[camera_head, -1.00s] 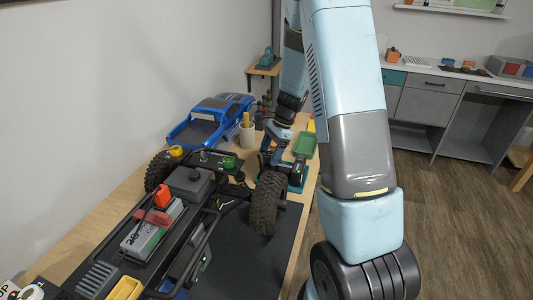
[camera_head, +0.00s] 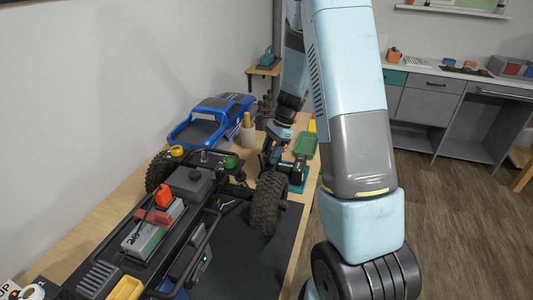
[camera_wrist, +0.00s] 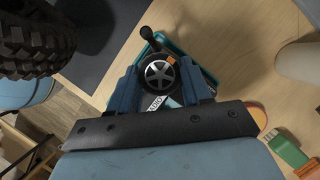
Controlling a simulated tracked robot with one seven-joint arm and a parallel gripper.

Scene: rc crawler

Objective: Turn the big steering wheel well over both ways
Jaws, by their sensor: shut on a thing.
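The steering wheel (camera_wrist: 160,74) is a small black-rimmed wheel with silver spokes and an orange mark on its upper right. It belongs to a dark hand-held radio in a teal cradle (camera_wrist: 193,56), with a black knob-ended stalk above it in the wrist view. My gripper (camera_wrist: 160,82) has its two blue fingers on the left and right sides of the wheel, shut on it. In the head view my gripper (camera_head: 272,155) reaches down at the radio beside the truck's front tyre; the wheel is hidden there. The teal cradle (camera_head: 301,184) shows partly.
The crawler chassis (camera_head: 165,225) fills the bench's left part. Its big tyre (camera_head: 268,203) is close to my gripper, at upper left in the wrist view. A blue body shell (camera_head: 208,120), a cup (camera_head: 247,136) and a green tray (camera_head: 305,145) stand nearby.

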